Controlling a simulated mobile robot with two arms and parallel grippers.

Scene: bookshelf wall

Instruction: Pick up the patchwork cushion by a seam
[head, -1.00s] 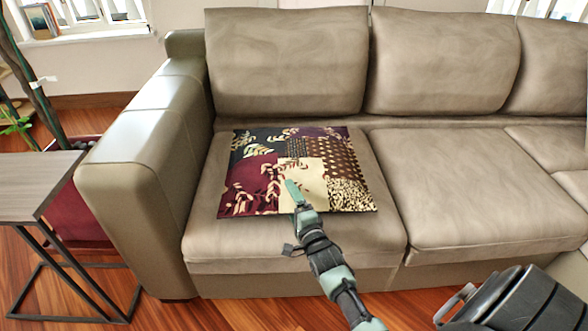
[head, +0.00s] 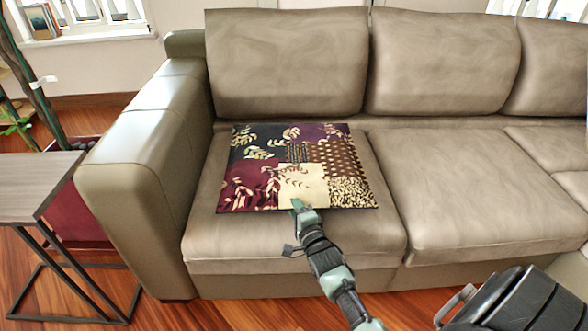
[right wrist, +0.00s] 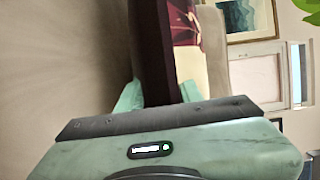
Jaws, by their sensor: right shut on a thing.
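The patchwork cushion (head: 254,172) lies on the left seat of the tan sofa, with maroon, black, cream and dotted patches. My right gripper (head: 298,204) is at the middle of its front edge. In the right wrist view, the green fingers of the right gripper (right wrist: 160,97) are on either side of the dark edge of the cushion (right wrist: 153,45), shut on it. Whether the cushion is clear of the seat is hard to tell. The exact seam between the fingers is hidden. My left gripper is not in view.
The sofa (head: 470,195) has a broad armrest (head: 140,160) left of the cushion and a backrest (head: 290,62) behind it. A side table (head: 35,180) stands at far left. The seat to the right is clear.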

